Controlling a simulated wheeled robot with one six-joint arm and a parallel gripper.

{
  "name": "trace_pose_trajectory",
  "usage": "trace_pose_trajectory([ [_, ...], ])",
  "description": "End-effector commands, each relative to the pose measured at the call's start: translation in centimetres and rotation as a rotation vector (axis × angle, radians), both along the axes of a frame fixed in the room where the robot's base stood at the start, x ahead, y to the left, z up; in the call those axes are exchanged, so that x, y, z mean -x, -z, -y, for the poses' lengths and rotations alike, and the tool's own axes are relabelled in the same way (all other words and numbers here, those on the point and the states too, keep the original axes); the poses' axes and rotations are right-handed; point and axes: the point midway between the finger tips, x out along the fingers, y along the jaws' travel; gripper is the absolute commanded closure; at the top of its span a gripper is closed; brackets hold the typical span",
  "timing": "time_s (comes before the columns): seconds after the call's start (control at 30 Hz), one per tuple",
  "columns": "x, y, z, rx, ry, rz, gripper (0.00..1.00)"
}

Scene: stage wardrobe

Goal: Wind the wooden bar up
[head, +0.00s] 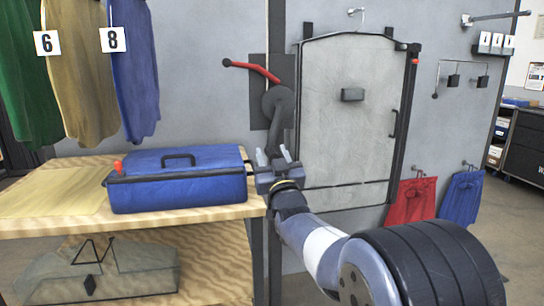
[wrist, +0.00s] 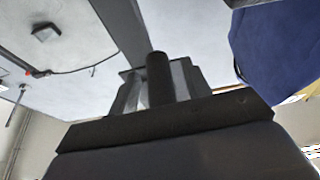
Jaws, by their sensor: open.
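A dark winch crank (head: 283,105) is mounted on a dark plate on the grey wall, its arm pointing down to my gripper. A red lever (head: 255,70) with a dark knob sticks out left above it. My gripper (head: 274,157) is open at the crank's lower end, above the table's right edge. In the wrist view a dark upright cylinder, apparently the crank's grip (wrist: 159,75), stands between the open fingers of my gripper (wrist: 156,88); I cannot tell whether they touch it. No wooden bar can be made out.
A blue case (head: 180,192) lies on the wooden table (head: 50,203) at left. Green, tan and blue garments (head: 135,70) hang above it. A grey door panel (head: 345,120) is right of the crank. Red shorts (head: 411,203) and blue shorts (head: 461,198) hang low on the right.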

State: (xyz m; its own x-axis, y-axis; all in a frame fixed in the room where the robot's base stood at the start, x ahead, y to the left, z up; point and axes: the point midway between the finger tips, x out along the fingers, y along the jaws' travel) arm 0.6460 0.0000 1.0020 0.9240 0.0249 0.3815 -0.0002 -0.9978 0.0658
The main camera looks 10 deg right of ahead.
Motion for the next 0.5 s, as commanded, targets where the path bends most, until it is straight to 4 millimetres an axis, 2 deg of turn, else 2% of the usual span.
trace_pose_trajectory([
  [0.2,0.00,0.00,-0.01,0.000,0.000,0.000,0.56],
  [0.5,0.02,0.01,0.00,0.000,0.000,0.000,0.80],
])
